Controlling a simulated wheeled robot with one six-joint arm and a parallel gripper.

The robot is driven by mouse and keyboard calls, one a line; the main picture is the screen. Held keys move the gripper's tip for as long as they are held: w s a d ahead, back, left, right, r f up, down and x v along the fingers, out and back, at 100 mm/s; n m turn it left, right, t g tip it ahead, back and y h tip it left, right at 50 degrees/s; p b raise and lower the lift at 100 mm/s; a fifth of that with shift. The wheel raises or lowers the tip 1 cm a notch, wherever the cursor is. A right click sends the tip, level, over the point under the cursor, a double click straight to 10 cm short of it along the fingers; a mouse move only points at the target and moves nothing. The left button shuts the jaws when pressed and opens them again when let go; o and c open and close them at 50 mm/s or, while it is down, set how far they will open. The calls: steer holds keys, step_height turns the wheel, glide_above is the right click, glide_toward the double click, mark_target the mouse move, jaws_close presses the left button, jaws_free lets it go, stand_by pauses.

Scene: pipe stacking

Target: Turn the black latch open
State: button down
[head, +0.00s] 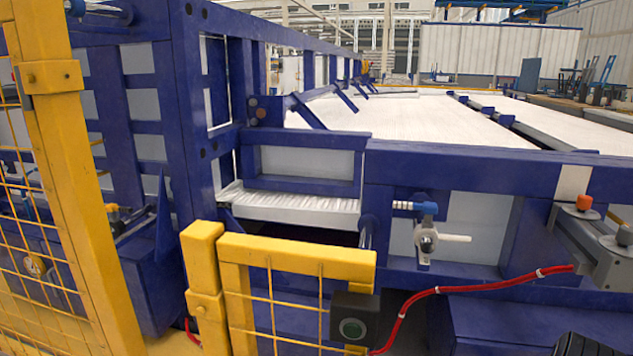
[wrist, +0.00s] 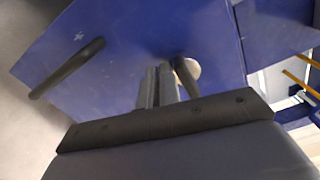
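In the wrist view, a blue panel (wrist: 118,62) fills the upper middle. A dark bar handle (wrist: 68,70) is fixed to its left part. A short dark lever (wrist: 186,78), which looks like the black latch, sticks out in front of a pale round spot. My gripper (wrist: 158,82) points at the panel with its two fingers close together and nothing visible between them. The fingers are just left of the lever; I cannot tell whether they touch it. My gripper does not show in the head view, and I cannot make out the latch there.
A white-handled valve (head: 428,239) sits on the blue frame (head: 460,176). Yellow bars (wrist: 300,82) show at the wrist view's right.

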steer(key=shift+w+r, duration=0.35)
steer(key=shift+w, duration=0.05)
steer(key=shift+v, duration=1.4)
steer(key=shift+w+d+f, duration=0.1)
steer(key=shift+d+f, duration=0.05)
steer(key=shift+f, duration=0.05)
steer(key=shift+b+x, duration=0.4)
steer(key=shift+x, duration=0.4)
steer(key=shift+r, duration=0.35)
